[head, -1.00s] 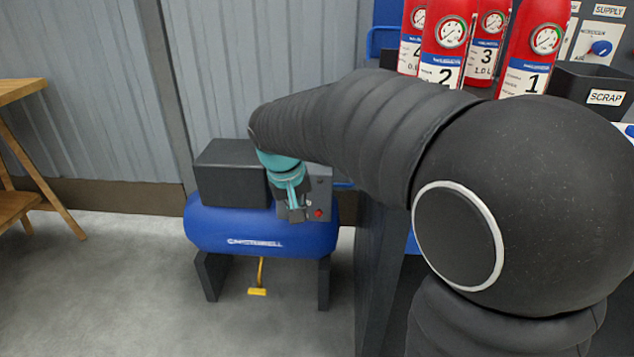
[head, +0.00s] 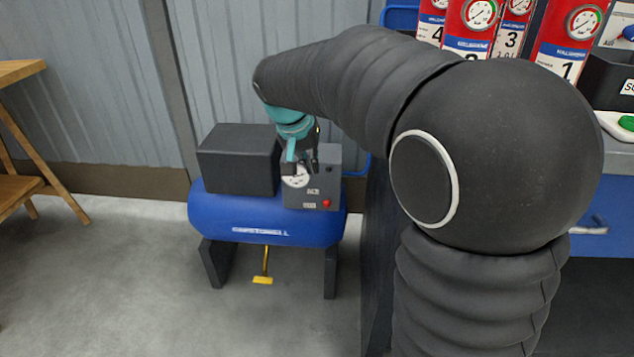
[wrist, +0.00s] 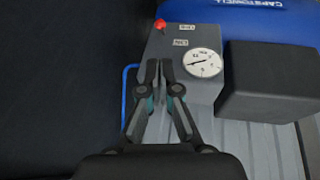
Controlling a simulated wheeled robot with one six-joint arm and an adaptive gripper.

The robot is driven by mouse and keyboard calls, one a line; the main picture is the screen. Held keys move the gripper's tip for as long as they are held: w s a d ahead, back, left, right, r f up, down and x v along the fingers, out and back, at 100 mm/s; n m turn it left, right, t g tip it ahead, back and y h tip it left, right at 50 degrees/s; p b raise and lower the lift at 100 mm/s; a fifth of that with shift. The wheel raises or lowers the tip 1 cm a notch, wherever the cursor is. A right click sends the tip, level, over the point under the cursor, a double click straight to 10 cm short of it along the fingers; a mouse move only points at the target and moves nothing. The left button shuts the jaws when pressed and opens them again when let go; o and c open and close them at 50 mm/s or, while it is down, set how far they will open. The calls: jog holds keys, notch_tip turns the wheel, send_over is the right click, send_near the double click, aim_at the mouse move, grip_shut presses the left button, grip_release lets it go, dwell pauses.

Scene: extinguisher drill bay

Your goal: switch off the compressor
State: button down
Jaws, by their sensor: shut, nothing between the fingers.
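The compressor has a blue tank (head: 210,215), a black block (head: 237,160) and a grey control box (head: 328,165) on top. The box carries a white gauge (head: 296,181), two small labels and a red knob (head: 327,203) low on its front. My gripper (head: 300,172) is shut and empty, in front of the box near the gauge and partly covering it. In the wrist view, the closed fingertips (wrist: 165,64) are over the box beside the gauge (wrist: 203,63), apart from the red knob (wrist: 160,25). I cannot tell whether they touch the box.
A yellow piece (head: 263,280) hangs under the tank. A wooden bench (head: 20,190) stands at the left. A workbench at the right holds red extinguishers (head: 568,40) and a dark bin (head: 605,80). A corrugated wall is behind. The floor in front is clear.

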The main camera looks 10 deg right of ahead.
aim_at(326, 201)
jog(key=x, duration=1.3)
jog(key=shift+d+f+b, duration=0.1)
jog(key=shift+f+b, duration=0.1)
jog(key=shift+b, duration=0.2)
